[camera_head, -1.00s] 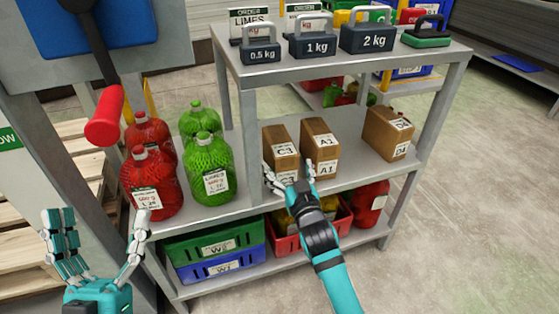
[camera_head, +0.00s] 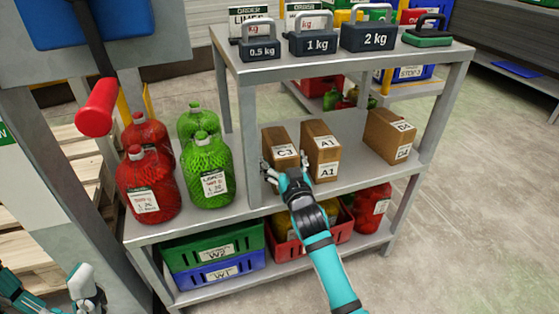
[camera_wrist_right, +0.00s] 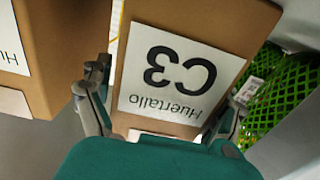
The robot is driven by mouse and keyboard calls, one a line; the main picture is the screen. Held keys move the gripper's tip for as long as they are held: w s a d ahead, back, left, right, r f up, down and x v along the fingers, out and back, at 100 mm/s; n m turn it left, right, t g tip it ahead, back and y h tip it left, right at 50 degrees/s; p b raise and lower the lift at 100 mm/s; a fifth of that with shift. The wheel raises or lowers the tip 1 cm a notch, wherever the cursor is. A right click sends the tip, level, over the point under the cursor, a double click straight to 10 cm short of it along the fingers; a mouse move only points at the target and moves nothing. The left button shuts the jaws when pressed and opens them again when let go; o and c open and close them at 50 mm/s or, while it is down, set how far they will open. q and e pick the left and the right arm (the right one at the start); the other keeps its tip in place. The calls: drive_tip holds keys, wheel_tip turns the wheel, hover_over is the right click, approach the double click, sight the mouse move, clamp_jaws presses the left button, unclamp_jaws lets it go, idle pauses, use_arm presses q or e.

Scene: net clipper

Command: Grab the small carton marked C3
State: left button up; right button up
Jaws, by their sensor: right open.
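The small carton marked C3 (camera_head: 278,137) is a brown upright box at the left of the cartons on the middle shelf. My right gripper (camera_head: 284,168) is open in front of it. In the right wrist view, the C3 carton (camera_wrist_right: 190,25) shows its label upside down, with an open finger on either side of its lower part. Contact between the fingers and the carton cannot be told.
Carton A1 (camera_head: 322,138) stands close to the right of C3. Carton D4 (camera_head: 388,135) is further right, with free shelf between. Green netted jugs (camera_head: 207,165) and red ones (camera_head: 147,180) stand left. Weights (camera_head: 312,43) sit on the top shelf.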

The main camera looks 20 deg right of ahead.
drive_tip(key=c, duration=1.6)
drive_tip(key=shift+r, duration=0.15)
drive_tip(key=shift+c, duration=0.6)
drive_tip(key=shift+r, duration=0.15)
